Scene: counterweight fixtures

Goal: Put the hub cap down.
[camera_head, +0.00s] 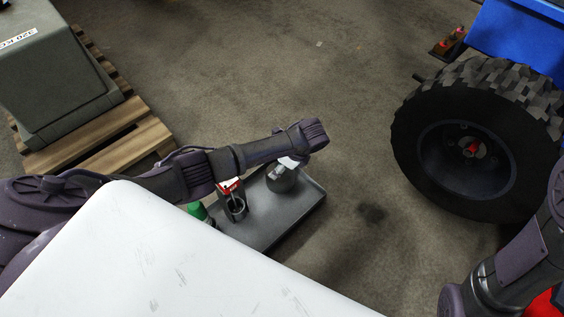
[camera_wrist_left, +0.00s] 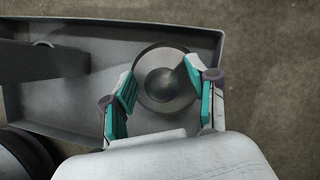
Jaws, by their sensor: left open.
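A round grey metal piece, seemingly the hub cap (camera_wrist_left: 165,84), sits at the grey tray (camera_wrist_left: 205,42) in the left wrist view. In the head view it shows as a grey shape (camera_head: 280,182) at the tray's far end (camera_head: 316,199), partly covered by my arm. My left gripper (camera_wrist_left: 160,76) is open, its teal-padded fingers on either side of the piece. The right finger overlaps its edge in the picture; I cannot tell whether they touch. In the head view my wrist hides most of this gripper. My right arm shows at lower right, its gripper out of view.
A dark cup (camera_head: 236,210), a red-and-white item (camera_head: 230,187) and a green-topped bottle (camera_head: 198,211) stand at the tray's near end. A big wheel (camera_head: 420,150) stands at right, near a blue box (camera_head: 520,40). A counterweight (camera_head: 55,75) rests on a pallet (camera_head: 150,140). Floor between is clear.

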